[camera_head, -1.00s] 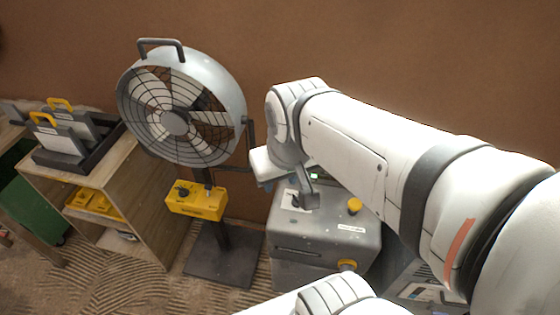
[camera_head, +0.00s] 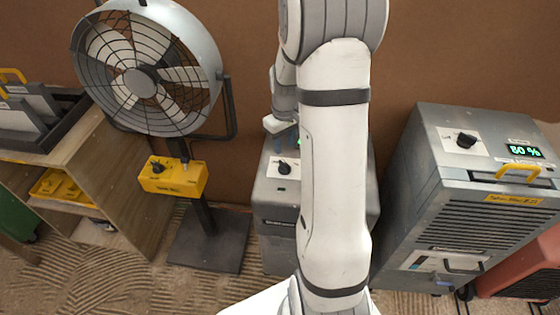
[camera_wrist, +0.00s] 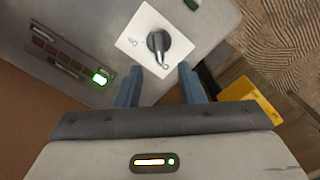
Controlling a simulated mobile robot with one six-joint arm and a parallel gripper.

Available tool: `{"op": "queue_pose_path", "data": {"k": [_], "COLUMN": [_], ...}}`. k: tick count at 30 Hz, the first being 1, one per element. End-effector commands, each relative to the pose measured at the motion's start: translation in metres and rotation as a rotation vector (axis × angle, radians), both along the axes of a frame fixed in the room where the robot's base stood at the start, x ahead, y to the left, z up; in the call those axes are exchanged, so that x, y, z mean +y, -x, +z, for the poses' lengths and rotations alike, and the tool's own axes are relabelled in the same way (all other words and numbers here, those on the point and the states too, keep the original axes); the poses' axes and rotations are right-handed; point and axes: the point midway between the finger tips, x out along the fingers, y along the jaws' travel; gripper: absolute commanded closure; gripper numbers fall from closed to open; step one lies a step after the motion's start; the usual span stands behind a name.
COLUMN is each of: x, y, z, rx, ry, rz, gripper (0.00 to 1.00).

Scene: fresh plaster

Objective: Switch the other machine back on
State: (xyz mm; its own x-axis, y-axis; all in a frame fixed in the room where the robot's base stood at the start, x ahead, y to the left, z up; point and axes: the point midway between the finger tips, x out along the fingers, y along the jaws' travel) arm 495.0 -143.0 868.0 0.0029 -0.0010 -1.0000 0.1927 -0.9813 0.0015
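The middle grey machine (camera_head: 277,200) stands against the wall, partly hidden by my arm. On its top, a dark knob (camera_head: 285,168) sits on a white plate; the wrist view shows this knob (camera_wrist: 158,42) too. Its white pointer line faces my fingers, near a round mark; "On" is printed at the plate's left. A green light (camera_wrist: 101,77) glows on a panel beside it. My gripper (camera_wrist: 158,82) is open and empty, its blue fingers apart, just short of the knob. In the head view, my gripper (camera_head: 285,138) is at the far side of the knob.
A fan (camera_head: 145,80) with a yellow knob box (camera_head: 173,177) stands left. A shelf unit (camera_head: 115,175) is further left. At right, a large grey unit (camera_head: 475,190) has a knob (camera_head: 466,140), lit green display (camera_head: 524,151) and yellow handle (camera_head: 518,172). A red machine (camera_head: 525,275) is at the lower right.

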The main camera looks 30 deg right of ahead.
Motion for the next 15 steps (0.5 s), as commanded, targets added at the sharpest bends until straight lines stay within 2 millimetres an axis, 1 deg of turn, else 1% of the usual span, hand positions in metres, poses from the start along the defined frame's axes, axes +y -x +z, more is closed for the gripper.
{"op": "queue_pose_path", "data": {"k": [1, 5, 12, 15], "x": [-0.002, -0.003, -0.003, -0.003], "y": [-0.001, -0.001, 0.000, -0.001], "z": [-0.007, -0.022, -0.060, -0.072], "rx": [0.004, 0.008, 0.008, 0.008], "ry": [-0.001, -0.003, -0.003, -0.003], "rz": [0.001, 0.002, 0.001, 0.001], "gripper": [0.65, 0.65, 0.65, 0.65]}}
